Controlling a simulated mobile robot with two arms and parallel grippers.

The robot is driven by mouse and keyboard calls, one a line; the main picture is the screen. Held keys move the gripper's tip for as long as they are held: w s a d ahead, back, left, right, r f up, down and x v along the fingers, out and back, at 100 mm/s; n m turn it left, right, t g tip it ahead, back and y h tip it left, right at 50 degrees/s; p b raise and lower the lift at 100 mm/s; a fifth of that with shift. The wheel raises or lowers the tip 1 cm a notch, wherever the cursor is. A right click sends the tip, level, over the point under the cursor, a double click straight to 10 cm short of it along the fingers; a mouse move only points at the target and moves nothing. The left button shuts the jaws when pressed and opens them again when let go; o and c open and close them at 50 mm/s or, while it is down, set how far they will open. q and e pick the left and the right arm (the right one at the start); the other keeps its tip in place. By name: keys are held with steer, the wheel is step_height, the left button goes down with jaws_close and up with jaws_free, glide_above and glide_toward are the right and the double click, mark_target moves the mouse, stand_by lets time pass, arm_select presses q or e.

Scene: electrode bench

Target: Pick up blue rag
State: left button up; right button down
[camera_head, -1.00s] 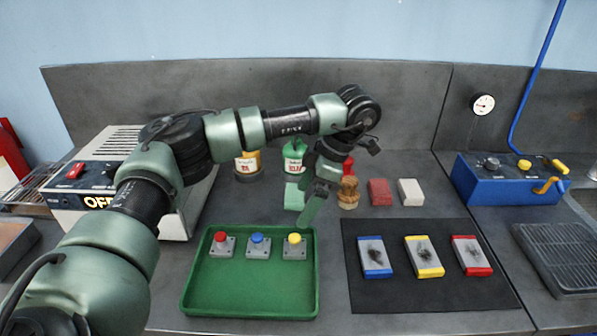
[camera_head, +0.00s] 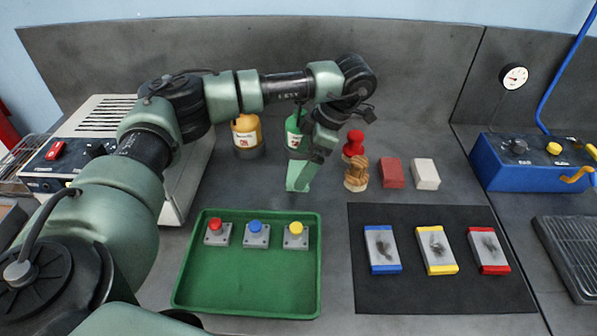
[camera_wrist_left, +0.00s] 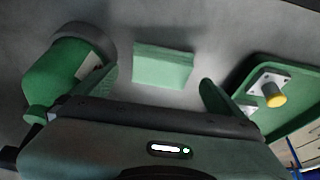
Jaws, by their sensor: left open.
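No rag that is clearly blue shows in either view. In the left wrist view this mint-green piece (camera_wrist_left: 163,66) lies beyond and between the two fingers. My left gripper (camera_wrist_left: 160,80) is open and empty, with a finger on each side of the piece in that picture. In the head view my left gripper (camera_head: 308,172) is right at the piece; contact cannot be told. My right gripper is not in view.
A green bottle (camera_head: 293,131) stands close behind the gripper; a yellow bottle (camera_head: 247,136) is left of it. The green tray (camera_head: 250,290) with buttons is in front.

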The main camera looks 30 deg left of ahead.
arm_select(q)
steer(key=shift+x, duration=1.5)
steer(key=c, duration=1.5)
steer(key=shift+r, duration=0.1)
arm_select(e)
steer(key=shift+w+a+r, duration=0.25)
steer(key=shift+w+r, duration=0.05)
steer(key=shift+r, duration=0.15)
